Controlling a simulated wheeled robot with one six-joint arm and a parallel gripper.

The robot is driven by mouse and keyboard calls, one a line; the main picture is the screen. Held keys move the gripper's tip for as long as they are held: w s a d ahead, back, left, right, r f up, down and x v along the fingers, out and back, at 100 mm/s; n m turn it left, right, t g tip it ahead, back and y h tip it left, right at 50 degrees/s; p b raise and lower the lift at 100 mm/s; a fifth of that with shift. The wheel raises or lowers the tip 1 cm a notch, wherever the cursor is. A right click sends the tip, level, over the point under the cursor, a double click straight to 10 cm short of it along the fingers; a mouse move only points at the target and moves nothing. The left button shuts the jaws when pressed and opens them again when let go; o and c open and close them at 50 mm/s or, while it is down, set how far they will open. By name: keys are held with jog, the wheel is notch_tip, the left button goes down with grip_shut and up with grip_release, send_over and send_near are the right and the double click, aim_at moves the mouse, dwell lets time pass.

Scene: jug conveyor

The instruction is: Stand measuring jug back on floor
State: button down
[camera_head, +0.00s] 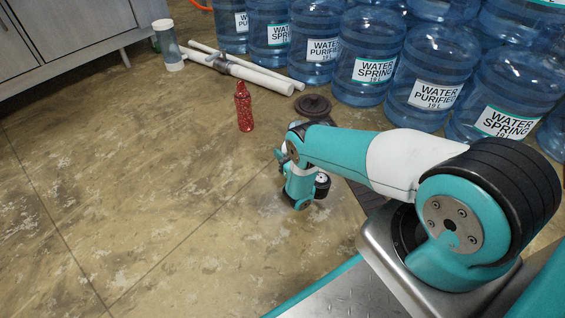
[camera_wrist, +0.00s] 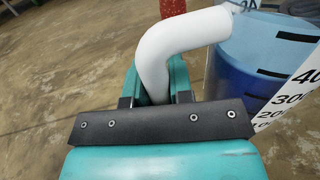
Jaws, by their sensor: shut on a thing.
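The measuring jug (camera_wrist: 270,52) is at the right of the wrist view, with a clear bluish wall, a white scale strip and a curved white handle (camera_wrist: 186,34). My gripper (camera_wrist: 156,88) is shut on this handle, one teal finger on each side. The jug looks close to upright, with its scale leaning a little. Its base is out of the wrist view, so I cannot tell whether it touches the floor. In the head view my arm hides the jug and the fingertips.
A red bottle (camera_head: 244,108) stands on the floor beyond my arm. A dark round object (camera_head: 314,106) lies right of it. White pipes (camera_head: 255,74) and a clear cylinder (camera_head: 169,50) are farther back. Large water bottles (camera_head: 370,60) line the back right. The left floor is clear.

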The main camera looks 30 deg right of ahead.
notch_tip(320, 180, down, 2)
jog(key=shift+f+b, duration=0.2)
jog(key=shift+b, duration=0.45)
jog(key=shift+r, duration=0.15)
jog(key=c, duration=1)
grip_release()
